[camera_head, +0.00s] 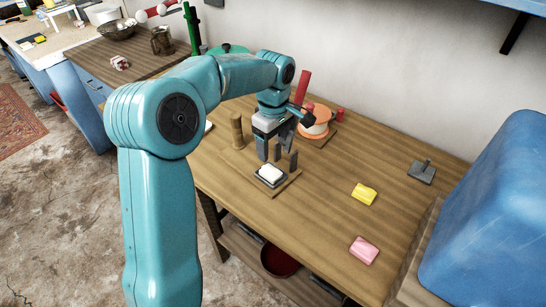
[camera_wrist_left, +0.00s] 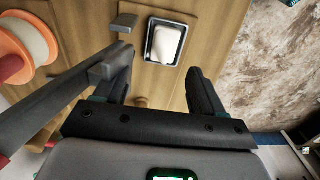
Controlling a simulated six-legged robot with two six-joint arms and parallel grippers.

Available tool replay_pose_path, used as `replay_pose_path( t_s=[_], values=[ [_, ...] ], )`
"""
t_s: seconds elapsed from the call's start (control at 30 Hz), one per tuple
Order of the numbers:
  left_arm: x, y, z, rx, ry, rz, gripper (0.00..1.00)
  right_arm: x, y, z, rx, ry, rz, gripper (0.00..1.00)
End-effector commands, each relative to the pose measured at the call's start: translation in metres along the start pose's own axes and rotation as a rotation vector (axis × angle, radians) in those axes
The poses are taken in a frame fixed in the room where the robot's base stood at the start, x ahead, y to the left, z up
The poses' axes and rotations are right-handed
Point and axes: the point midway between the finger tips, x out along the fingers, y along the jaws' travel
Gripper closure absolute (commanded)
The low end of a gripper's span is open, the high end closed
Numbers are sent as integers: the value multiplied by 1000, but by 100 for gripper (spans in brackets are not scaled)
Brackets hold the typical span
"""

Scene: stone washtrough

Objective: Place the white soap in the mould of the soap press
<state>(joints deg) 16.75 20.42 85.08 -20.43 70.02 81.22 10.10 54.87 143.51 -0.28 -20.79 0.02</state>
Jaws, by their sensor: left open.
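The white soap (camera_head: 270,172) lies in a shallow dark mould (camera_head: 271,186) on a small wooden board. In the left wrist view the soap (camera_wrist_left: 164,44) sits inside the mould's pale rim (camera_wrist_left: 184,45), slightly angled. A short dark post stands beside the mould. My left gripper (camera_head: 270,153) is above and just behind the soap, pointing down. In the left wrist view its fingers (camera_wrist_left: 157,75) are spread with nothing between them; the soap is beyond the tips, apart from them. My right gripper is not in view.
A yellow soap (camera_head: 364,194) and a pink soap (camera_head: 364,250) lie to the right on the table. An orange-rimmed round item (camera_head: 318,124) and a wooden peg (camera_head: 237,130) stand near my gripper. A large blue block (camera_head: 490,215) bounds the right. The table between is clear.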

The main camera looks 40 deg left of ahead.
Motion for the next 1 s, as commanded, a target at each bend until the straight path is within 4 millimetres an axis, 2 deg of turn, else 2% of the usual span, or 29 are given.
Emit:
replay_pose_path(
  t_s=[0.03,0.1,0.3,1.0],
  values=[
    [-12,1,0,1,1,3,31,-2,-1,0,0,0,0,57],
    [-25,1,0,1,1,4,31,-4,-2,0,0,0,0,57],
    [-42,0,0,1,1,4,31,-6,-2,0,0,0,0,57],
    [-44,0,0,1,1,5,31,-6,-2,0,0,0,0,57]
  ],
)
